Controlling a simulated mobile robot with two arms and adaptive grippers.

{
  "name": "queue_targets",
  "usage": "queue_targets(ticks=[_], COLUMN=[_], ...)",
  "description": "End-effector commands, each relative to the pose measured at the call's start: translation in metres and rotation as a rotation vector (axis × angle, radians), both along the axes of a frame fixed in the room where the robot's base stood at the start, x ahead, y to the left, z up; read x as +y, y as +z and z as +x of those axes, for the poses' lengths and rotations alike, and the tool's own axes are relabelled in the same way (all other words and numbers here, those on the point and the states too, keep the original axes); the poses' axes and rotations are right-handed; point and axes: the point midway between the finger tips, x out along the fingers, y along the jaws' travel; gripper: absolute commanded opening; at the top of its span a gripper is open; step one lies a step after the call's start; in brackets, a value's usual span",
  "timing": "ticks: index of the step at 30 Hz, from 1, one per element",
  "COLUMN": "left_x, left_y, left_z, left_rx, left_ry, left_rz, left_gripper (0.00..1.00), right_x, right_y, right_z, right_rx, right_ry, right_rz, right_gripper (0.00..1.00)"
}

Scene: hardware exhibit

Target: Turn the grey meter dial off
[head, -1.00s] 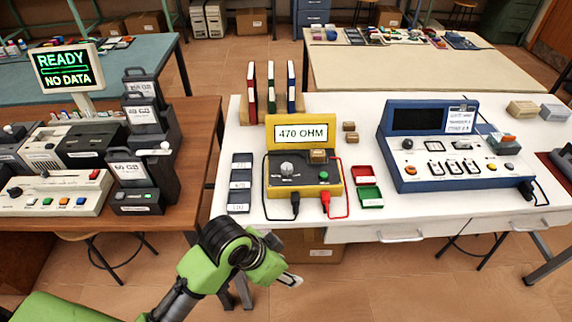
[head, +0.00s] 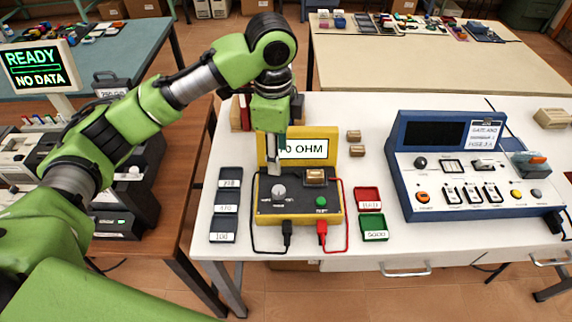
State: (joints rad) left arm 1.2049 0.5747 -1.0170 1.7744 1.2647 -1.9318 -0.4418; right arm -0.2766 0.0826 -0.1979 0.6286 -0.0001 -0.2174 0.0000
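The yellow meter (head: 334,217) stands on the white table, with a dark panel and a raised display (head: 308,149) that is partly hidden by my arm. Its grey dial (head: 279,191) is on the left of the panel. A small brown part (head: 315,176) and a green button (head: 321,201) are on the panel's right. My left gripper (head: 274,170) points down just behind the dial, close to it. I cannot tell whether it touches the dial or how far its fingers are apart. My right gripper is not in view.
Dark labelled trays (head: 225,207) lie left of the meter. A red tray (head: 367,197) and a green tray (head: 373,227) lie right of it. Black and red leads plug into its front. A blue console (head: 440,160) stands further right. Books (head: 240,113) stand behind my arm.

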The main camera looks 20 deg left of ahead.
Motion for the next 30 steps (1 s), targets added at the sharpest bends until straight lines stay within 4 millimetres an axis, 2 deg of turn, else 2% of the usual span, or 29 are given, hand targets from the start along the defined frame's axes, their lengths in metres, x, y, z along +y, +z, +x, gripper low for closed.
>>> queue_targets(ticks=[2, 4, 8, 12, 14, 17, 21, 24, 30], left_x=[0.002, 0.003, 0.003, 0.003, 0.003, 0.003, 0.003, 0.003, 0.002], left_y=[0.001, -0.004, -0.023, -0.052, -0.066, -0.087, -0.111, -0.123, -0.134], left_z=[0.000, 0.000, 0.000, 0.002, 0.002, 0.003, 0.005, 0.006, 0.007], left_rx=[0.003, 0.006, 0.008, 0.007, 0.007, 0.005, 0.004, 0.002, 0.000], left_ry=[-0.002, -0.002, -0.001, -0.001, -0.001, 0.000, -0.001, -0.002, -0.002], left_rz=[0.005, 0.007, 0.006, 0.007, 0.005, 0.006, 0.005, 0.005, 0.004], left_gripper=[0.41, 0.41, 0.41, 0.41, 0.41, 0.41, 0.41, 0.41, 0.41], right_x=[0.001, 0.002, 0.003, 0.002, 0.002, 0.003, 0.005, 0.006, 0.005], right_y=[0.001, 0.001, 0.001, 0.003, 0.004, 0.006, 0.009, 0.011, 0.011], right_z=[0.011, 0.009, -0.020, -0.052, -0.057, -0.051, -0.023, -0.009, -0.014], right_rx=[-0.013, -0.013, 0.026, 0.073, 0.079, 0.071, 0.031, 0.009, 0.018], right_ry=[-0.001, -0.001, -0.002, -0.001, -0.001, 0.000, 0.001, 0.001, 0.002], right_rz=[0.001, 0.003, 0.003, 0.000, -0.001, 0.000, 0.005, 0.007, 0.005], right_gripper=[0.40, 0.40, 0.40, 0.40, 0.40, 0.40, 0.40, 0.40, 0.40])
